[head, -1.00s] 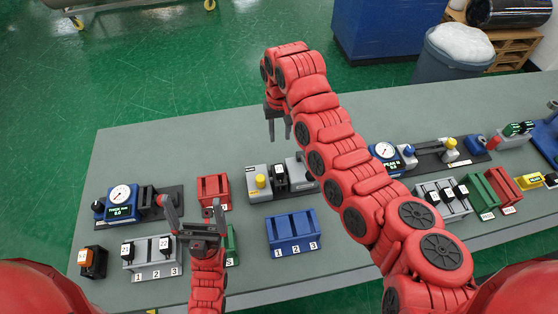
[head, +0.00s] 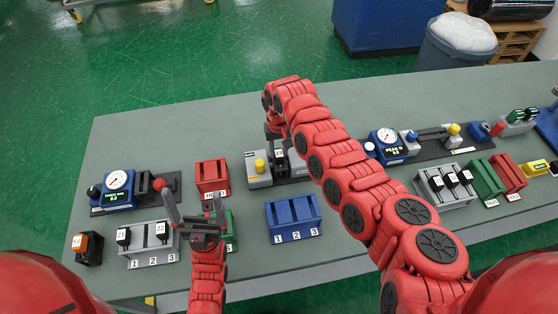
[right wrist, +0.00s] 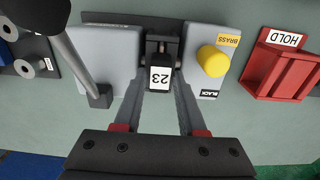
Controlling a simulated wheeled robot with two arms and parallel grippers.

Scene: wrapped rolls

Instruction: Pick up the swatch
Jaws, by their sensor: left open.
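A black swatch labelled 23 (head: 279,154) stands in the middle of a grey station (head: 258,181) with a yellow knob. It also shows in the right wrist view (right wrist: 160,78), tag facing the camera. My right gripper (head: 279,132) points down over this swatch. In the right wrist view its two fingers (right wrist: 161,95) are apart, one on each side of the swatch; I cannot tell whether they touch it. That rack holds black swatches 21 (head: 123,237) and 22 (head: 161,230).
A red HOLD bin (head: 211,176) and a blue three-slot rack (head: 293,219) flank the station. A lever with a black knob (right wrist: 40,12) rises close to the right gripper. A blue gauge unit (head: 118,188) stands at left. The table's far strip is clear.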

